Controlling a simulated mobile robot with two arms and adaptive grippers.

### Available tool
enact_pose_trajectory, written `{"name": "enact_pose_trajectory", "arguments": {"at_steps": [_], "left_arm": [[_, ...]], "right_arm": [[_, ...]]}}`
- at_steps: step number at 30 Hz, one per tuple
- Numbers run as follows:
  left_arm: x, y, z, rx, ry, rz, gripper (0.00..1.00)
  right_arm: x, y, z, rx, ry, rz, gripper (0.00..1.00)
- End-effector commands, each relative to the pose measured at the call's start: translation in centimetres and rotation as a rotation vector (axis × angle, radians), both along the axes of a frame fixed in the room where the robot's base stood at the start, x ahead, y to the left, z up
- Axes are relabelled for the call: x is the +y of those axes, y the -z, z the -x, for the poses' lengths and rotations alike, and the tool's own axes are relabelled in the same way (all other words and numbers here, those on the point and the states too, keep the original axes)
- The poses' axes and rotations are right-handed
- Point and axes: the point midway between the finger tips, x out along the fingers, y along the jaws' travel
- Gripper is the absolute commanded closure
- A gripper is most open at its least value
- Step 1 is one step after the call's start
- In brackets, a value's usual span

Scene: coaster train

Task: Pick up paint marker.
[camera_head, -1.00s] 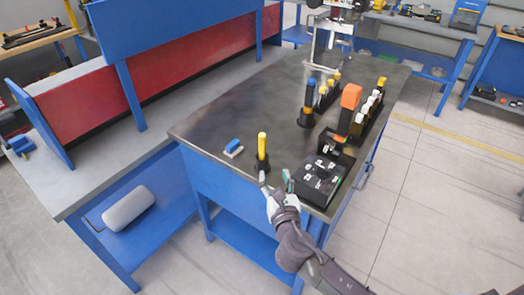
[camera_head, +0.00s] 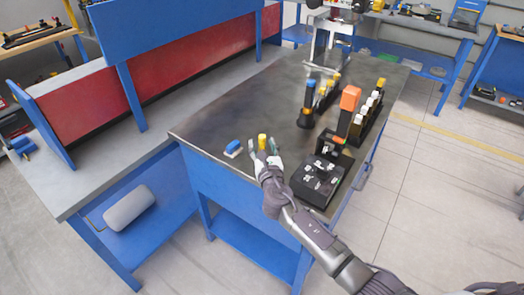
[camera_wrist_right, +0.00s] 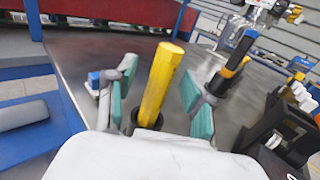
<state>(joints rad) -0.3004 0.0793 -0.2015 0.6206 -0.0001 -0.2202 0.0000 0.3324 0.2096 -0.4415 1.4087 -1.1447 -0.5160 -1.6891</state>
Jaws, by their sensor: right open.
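The yellow paint marker (camera_head: 262,141) stands upright near the front edge of the dark-topped table, its lower part hidden behind my right gripper in the head view. In the right wrist view the marker (camera_wrist_right: 158,86) rises from a dark round holder (camera_wrist_right: 148,118), leaning in the picture. My right gripper (camera_head: 264,158) is open at the marker. In the wrist view its teal-padded fingers (camera_wrist_right: 158,98) stand on either side of the marker, with gaps on both sides. My left gripper is not in view.
A blue block-like eraser (camera_head: 233,148) lies left of the marker. A black box (camera_head: 318,182) with small parts is to the right. Behind are a blue marker in a dark holder (camera_head: 306,120), an orange-topped tool (camera_head: 349,98) and a rack of bottles. The table's left middle is clear.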

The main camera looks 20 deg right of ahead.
Motion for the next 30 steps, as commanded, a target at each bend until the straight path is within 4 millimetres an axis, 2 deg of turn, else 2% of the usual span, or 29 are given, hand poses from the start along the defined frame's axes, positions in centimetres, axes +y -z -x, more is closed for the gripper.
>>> {"name": "enact_pose_trajectory", "arguments": {"at_steps": [3, 9, 18, 19, 26, 30], "left_arm": [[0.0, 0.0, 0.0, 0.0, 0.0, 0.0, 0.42], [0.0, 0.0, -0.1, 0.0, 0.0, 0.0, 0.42], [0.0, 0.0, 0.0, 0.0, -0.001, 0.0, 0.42], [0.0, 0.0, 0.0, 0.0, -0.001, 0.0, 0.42], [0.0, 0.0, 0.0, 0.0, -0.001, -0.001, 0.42], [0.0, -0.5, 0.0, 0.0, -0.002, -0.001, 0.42]], "right_arm": [[0.0, 0.0, -0.7, 0.001, 0.0, 0.0, 0.47], [0.0, 0.0, -0.7, 0.001, -0.001, 0.0, 0.47], [0.0, 0.1, -0.6, 0.001, -0.001, 0.0, 0.97], [0.0, 0.1, -0.6, 0.001, -0.001, 0.0, 1.0], [-0.1, 0.0, -0.6, 0.001, -0.001, 0.0, 1.0], [-0.1, -1.2, -0.7, -0.003, 0.0, 0.0, 1.0]]}}
